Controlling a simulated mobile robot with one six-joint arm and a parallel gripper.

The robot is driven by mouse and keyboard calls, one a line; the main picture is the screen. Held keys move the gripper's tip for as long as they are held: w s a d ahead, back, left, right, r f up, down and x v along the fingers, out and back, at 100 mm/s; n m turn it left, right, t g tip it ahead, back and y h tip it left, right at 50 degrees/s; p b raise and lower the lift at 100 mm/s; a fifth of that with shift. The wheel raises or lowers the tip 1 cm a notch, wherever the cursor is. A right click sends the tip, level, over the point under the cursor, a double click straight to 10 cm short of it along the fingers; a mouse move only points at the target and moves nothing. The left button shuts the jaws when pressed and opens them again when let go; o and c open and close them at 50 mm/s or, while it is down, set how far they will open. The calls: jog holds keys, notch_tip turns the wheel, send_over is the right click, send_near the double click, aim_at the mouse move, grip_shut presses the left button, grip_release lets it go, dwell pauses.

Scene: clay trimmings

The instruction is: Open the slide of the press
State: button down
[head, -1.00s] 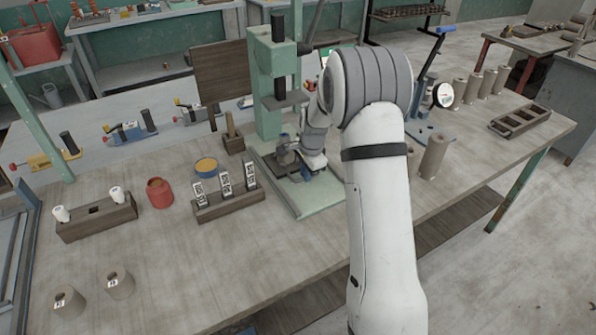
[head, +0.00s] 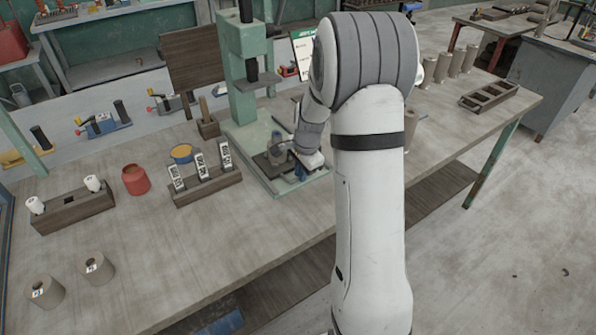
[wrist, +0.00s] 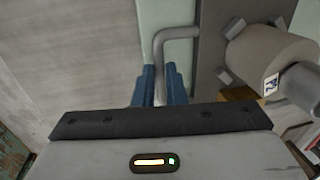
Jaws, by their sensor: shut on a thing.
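The green press (head: 243,100) stands on the bench, with its dark ram plate above its pale green base. The slide (wrist: 208,75) is a dark grey plate low on the press. It carries a grey clay cylinder (wrist: 268,60) with a numbered label, held between small clamps. A bent grey bar handle (wrist: 178,33) comes off the slide's side. My gripper (wrist: 161,75) has its blue fingers shut on this handle. In the head view my arm reaches down to the right side of the slide, and the fingertips are hard to make out.
Several grey cylinders (head: 97,268) stand on the bench. Bare bench top lies in front of the press.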

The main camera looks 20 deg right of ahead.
jog(key=c, duration=1.5)
grip_release()
jog(key=shift+s+d+r, duration=0.1)
jog(key=shift+s+r, duration=0.15)
jog(key=shift+r, duration=1.05)
jog(key=shift+s+d+r, duration=0.1)
jog(key=shift+s+r, duration=0.15)
jog(key=shift+r, duration=1)
jog(key=shift+s+r, duration=0.25)
jog(key=shift+r, duration=1.05)
